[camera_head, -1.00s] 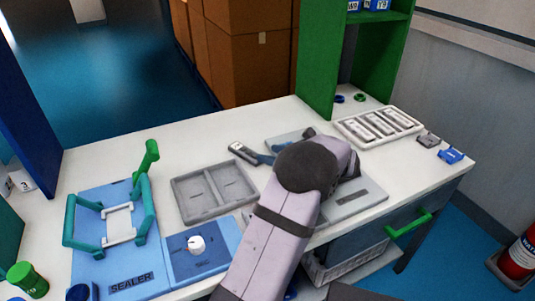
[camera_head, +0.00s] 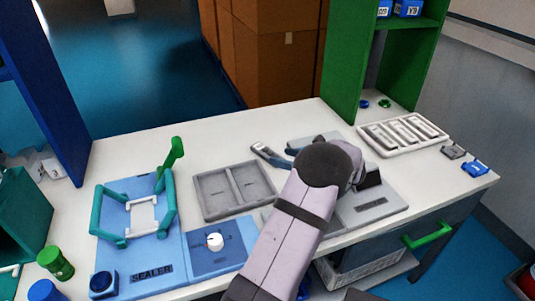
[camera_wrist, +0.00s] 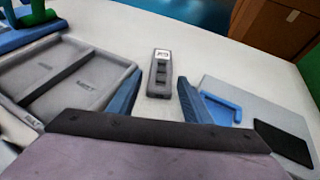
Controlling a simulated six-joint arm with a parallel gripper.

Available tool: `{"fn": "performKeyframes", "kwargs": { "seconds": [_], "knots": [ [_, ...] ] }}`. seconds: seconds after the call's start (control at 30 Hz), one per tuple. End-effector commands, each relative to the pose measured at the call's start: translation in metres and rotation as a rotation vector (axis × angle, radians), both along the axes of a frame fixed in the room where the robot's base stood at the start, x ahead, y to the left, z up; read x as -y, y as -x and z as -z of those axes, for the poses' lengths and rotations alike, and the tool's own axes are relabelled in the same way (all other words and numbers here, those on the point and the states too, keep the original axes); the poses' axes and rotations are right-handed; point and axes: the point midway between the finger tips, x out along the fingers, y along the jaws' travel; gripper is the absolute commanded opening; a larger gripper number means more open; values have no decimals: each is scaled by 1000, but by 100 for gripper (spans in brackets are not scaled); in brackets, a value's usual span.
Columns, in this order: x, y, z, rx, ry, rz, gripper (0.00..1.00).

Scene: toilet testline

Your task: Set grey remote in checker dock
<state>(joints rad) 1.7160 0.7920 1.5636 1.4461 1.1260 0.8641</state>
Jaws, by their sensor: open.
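The grey remote (camera_wrist: 158,74) lies on the white table in the wrist view, with dark buttons and a white label at its far end. In the head view it (camera_head: 262,149) lies behind the two-compartment tray. My gripper (camera_wrist: 160,80) is open, with its blue fingers on either side of the remote's near part. I cannot tell whether they touch it. A grey station that looks like the checker (camera_head: 370,206) stands to the right, partly hidden by my arm. In the wrist view it shows a blue bracket (camera_wrist: 221,105) and a black panel (camera_wrist: 285,142).
A grey two-compartment tray (camera_head: 234,190) is left of my arm. The blue sealer (camera_head: 145,270) with green handles is farther left. A white tray of several items (camera_head: 402,133) stands at the back right, near small grey and blue pieces (camera_head: 474,169). Table behind the remote is clear.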

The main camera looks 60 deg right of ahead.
Motion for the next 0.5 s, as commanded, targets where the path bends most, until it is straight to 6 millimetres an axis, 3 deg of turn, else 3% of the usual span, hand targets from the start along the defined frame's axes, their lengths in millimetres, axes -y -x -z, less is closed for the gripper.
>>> {"fn": "performKeyframes", "kwargs": {
  "seconds": [0.27, 0.5],
  "knots": [
    [4, -8, 3, 1, 0, 0, 45],
    [15, -32, 12, 1, -1, -3, 45]
  ]
}}
